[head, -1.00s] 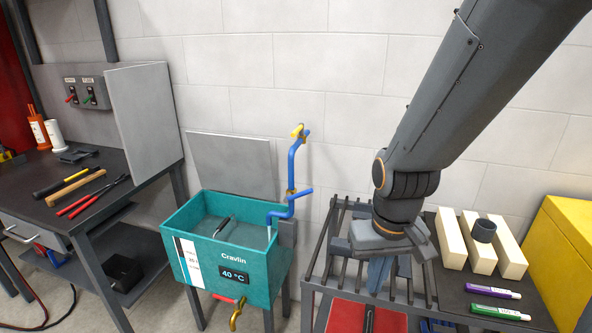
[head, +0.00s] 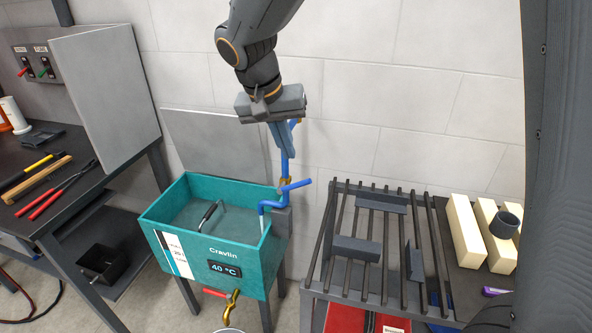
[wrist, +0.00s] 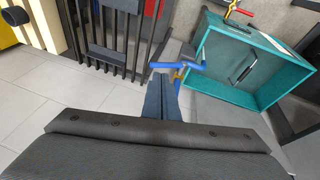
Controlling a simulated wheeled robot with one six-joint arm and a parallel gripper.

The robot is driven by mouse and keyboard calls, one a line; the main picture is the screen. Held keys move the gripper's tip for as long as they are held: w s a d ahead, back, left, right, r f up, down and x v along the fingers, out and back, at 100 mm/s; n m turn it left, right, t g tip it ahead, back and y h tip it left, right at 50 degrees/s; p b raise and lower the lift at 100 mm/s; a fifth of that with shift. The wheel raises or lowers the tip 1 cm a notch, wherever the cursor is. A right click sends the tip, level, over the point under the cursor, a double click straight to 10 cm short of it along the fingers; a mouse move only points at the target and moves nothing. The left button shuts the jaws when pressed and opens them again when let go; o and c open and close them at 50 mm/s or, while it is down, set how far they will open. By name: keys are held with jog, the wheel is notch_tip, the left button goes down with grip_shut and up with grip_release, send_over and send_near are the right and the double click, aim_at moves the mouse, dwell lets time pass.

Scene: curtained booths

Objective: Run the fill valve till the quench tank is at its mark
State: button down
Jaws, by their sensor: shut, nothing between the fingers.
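The quench tank (head: 205,262) is a teal open box marked Cravlin, with a 40 °C display (head: 223,268) and a white level strip (head: 172,255) on its front. I cannot read a mark or be sure of the water level. A blue fill pipe (head: 270,205) bends over its right edge, with a brass valve body and a blue lever (head: 297,184) pointing right. My gripper (head: 285,150) is shut and empty, pointing down above the lever and partly hiding the upper pipe. In the wrist view my fingertips (wrist: 160,80) appear close below the lever (wrist: 178,65); contact is unclear.
A red-handled brass drain tap (head: 232,300) is under the tank front, above a partly seen round rim (head: 228,331). A slatted rack (head: 350,270) stands right, with cream blocks (head: 463,232) beyond. A tool bench (head: 50,200) and upright grey panel (head: 105,85) are left.

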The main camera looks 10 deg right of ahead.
jog(key=w+p+x, duration=0.1)
jog(key=p+x, duration=0.3)
jog(key=x, duration=0.7)
jog(key=shift+w+m+t, duration=0.3)
jog(key=shift+w+t, duration=0.1)
jog(key=shift+w, duration=0.05)
jog(key=shift+a, duration=0.15)
